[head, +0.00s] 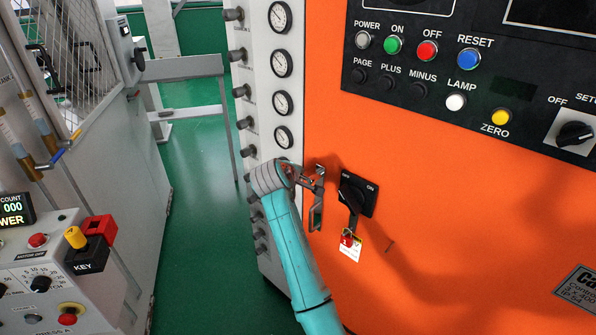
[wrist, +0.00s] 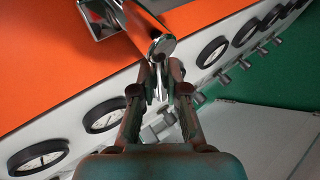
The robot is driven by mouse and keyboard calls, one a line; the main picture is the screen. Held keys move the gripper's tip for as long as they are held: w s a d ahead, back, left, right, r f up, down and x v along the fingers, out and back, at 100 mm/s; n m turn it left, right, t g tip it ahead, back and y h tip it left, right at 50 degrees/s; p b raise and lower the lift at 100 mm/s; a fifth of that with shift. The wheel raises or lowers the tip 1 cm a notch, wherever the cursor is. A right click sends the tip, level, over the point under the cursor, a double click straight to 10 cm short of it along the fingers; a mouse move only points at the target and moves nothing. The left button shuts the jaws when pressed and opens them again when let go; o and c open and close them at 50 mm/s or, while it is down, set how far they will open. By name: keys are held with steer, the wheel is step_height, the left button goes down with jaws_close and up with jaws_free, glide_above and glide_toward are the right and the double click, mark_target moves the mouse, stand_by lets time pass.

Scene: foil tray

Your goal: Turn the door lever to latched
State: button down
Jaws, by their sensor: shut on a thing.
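The door lever (wrist: 150,35) is a silver metal handle on the edge of the orange cabinet door. In the wrist view it runs from its metal mount (wrist: 97,18) at the upper left towards the picture's middle. My gripper (wrist: 159,76) has its fingers closed around the lever near its rounded end. In the head view my gripper (head: 314,181) is at the left edge of the orange panel, and the lever's silver plate (head: 316,214) shows just below it. My fingers hide part of the lever there.
A black rotary switch (head: 356,194) with a hanging tag (head: 350,246) is close to the right of my gripper. A white gauge column (head: 270,110) with dials and knobs stands to the left. The green floor (head: 205,190) beyond it is open.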

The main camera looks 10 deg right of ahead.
steer(key=shift+s+d+f+n+g+h, duration=0.2)
steer(key=shift+f+n+g+h, duration=0.4)
steer(key=shift+g, duration=0.4)
steer(key=shift+s+d+f+n+g+h, duration=0.15)
steer(key=shift+f+n+g+h, duration=0.25)
steer(key=shift+f+n+g, duration=0.45)
steer(key=shift+s+a+g, duration=0.1)
steer(key=shift+g, duration=0.15)
steer(key=c, duration=1.2)
jaws_free()
steer(key=shift+a+r, duration=0.1)
steer(key=shift+r, duration=0.05)
steer(key=v, duration=1.1)
steer(key=shift+s+a+r, duration=0.2)
steer(key=shift+a, duration=0.05)
